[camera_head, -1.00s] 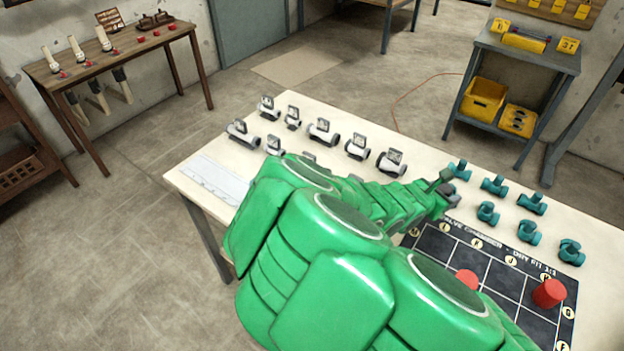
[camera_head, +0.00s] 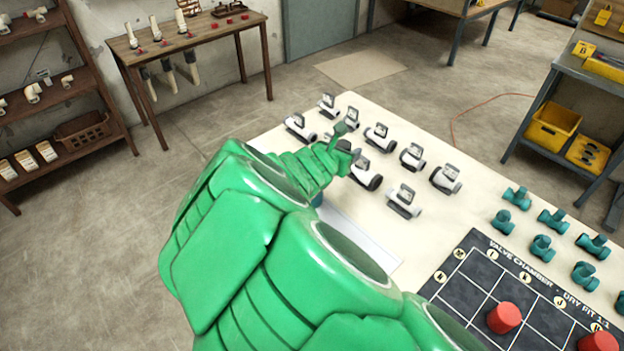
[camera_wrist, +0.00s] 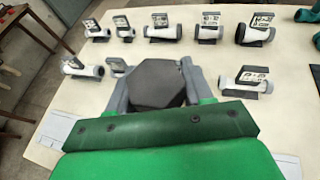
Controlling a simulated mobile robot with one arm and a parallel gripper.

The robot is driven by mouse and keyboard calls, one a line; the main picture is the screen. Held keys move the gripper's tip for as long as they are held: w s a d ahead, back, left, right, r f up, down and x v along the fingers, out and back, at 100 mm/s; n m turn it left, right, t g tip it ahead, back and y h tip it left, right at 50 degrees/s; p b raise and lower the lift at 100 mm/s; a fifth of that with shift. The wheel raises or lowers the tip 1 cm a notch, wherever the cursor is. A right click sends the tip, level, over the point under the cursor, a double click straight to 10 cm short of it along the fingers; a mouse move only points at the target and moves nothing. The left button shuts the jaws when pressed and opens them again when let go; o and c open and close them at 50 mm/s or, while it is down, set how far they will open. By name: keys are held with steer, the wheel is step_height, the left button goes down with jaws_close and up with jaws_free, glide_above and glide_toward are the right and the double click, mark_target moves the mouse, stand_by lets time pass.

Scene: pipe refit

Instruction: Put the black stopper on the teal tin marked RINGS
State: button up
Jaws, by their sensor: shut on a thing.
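My gripper (camera_wrist: 155,88) is shut on a dark, flat-topped hexagonal piece, which looks like the black stopper (camera_wrist: 155,82). In the head view my gripper (camera_head: 343,143) is small and seen from behind, over the white tagged fittings on the cream table. No tin marked RINGS can be read in either view. A small teal-blue patch (camera_head: 318,199) shows at the edge of my green arm. Most of it is hidden, so I cannot tell what it is.
White tagged fittings (camera_head: 380,137) stand in rows around my gripper. Teal fittings (camera_head: 542,248) and a dark grid board (camera_head: 476,282) with red pieces (camera_head: 504,318) lie to the right. A pale sheet (camera_head: 362,240) lies at the table's left edge. The cream tabletop has bare room between the groups.

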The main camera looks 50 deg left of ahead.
steer(key=s+a+r+n+y, duration=0.1)
steer(key=s+a+r+y, duration=0.1)
steer(key=s+a, duration=0.35)
steer(key=shift+w+a+f, duration=0.1)
steer(key=shift+w+f, duration=0.05)
steer(key=shift+f, duration=1.8)
steer(key=shift+w+a+f, duration=0.1)
steer(key=shift+f, duration=1.8)
steer(key=shift+f+g+h, duration=0.1)
steer(key=shift+g+h, duration=0.2)
steer(key=o, duration=1)
steer(key=shift+v, duration=2.1)
steer(key=shift+w, duration=0.1)
